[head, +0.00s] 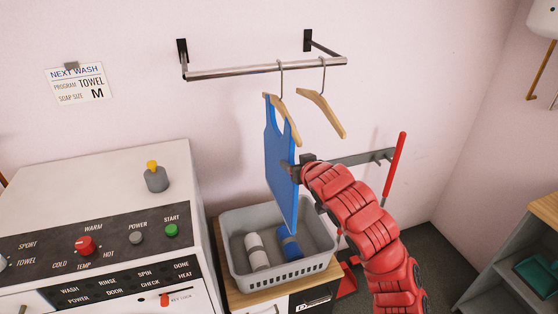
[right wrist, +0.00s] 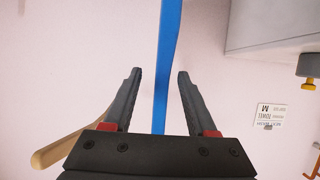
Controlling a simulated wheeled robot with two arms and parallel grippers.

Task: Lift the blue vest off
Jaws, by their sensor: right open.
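The blue vest (head: 278,160) hangs from a wooden hanger (head: 291,119) hooked on the wall rail (head: 225,73). Its lower edge hangs above the grey basket (head: 232,232). My right gripper (head: 297,166) is at the vest's right edge, about mid-height. In the right wrist view, the vest (right wrist: 168,50) shows edge-on as a narrow blue strip running between the two open fingers of the gripper (right wrist: 158,74). Gaps show on both sides, so the fingers are apart from it. My left gripper is not in view.
An empty wooden hanger (head: 322,108) hangs to the right of the vest. The basket holds a white roll (head: 256,251) and a blue roll (head: 289,244). A washing machine (head: 130,185) stands at left. A red-handled tool (head: 395,172) hangs on a wall rack behind my right arm.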

